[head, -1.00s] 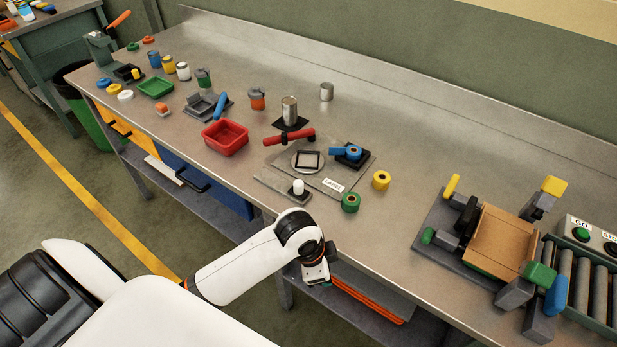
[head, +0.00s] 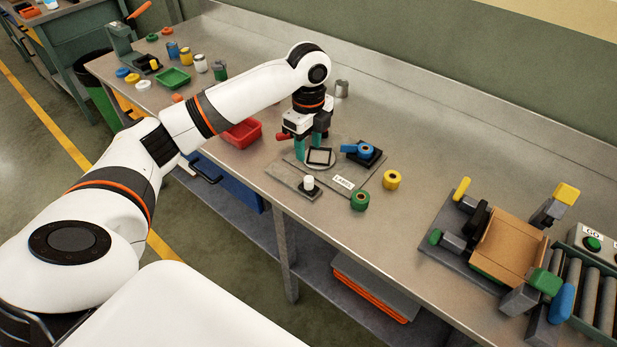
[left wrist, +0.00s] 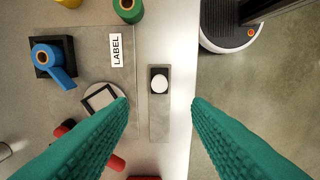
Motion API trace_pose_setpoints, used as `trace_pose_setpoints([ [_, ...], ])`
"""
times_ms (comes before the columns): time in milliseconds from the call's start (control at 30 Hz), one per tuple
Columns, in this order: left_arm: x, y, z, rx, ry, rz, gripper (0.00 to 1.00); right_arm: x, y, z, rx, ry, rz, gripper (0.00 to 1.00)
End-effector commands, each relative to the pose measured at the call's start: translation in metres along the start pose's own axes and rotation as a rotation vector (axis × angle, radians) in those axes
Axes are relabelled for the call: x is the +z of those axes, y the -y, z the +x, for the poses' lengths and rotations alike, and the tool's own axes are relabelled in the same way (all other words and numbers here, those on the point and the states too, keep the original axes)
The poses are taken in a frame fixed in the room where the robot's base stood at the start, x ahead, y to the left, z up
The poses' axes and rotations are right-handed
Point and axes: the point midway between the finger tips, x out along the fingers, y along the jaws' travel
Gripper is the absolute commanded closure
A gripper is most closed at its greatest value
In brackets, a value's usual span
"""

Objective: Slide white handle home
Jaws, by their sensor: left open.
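The white handle (head: 308,182) is a short upright white knob on a dark block. It sits near the right end of a grey track strip (head: 283,175) along the bench's front edge. In the left wrist view the handle (left wrist: 159,84) shows from above, at the upper end of the strip (left wrist: 159,125). My left gripper (head: 309,150) points down, open and empty, over the label station behind the strip. In the left wrist view its teal fingers (left wrist: 160,103) stand apart, one on each side of the strip in the picture. The handle is clear of both fingers. My right gripper is not in view.
Behind the track lie a plate with a round disc and black frame (head: 320,156), a LABEL card (head: 343,182) and a blue tape holder (head: 365,151). Green (head: 360,200) and yellow (head: 391,180) rolls stand to the right. A red tray (head: 241,133) is left, partly hidden by my arm.

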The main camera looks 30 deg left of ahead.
Motion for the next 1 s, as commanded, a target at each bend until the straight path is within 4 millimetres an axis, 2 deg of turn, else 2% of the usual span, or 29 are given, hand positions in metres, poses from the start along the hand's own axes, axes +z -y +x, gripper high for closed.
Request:
trace_pose_setpoints([
  [167, -0.001, 0.000, 0.016, -0.007, 0.001, 0.002, 0.56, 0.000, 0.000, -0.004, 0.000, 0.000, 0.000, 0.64],
  [600, 0.000, 0.000, 0.098, -0.003, 0.001, 0.001, 0.56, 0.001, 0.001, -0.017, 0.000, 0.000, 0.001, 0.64],
  [800, 0.000, 0.000, 0.116, -0.001, 0.000, 0.002, 0.56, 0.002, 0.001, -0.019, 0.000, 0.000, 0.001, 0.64],
  [1000, -0.001, 0.000, 0.119, 0.001, 0.000, 0.002, 0.56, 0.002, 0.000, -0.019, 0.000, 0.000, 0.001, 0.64],
])
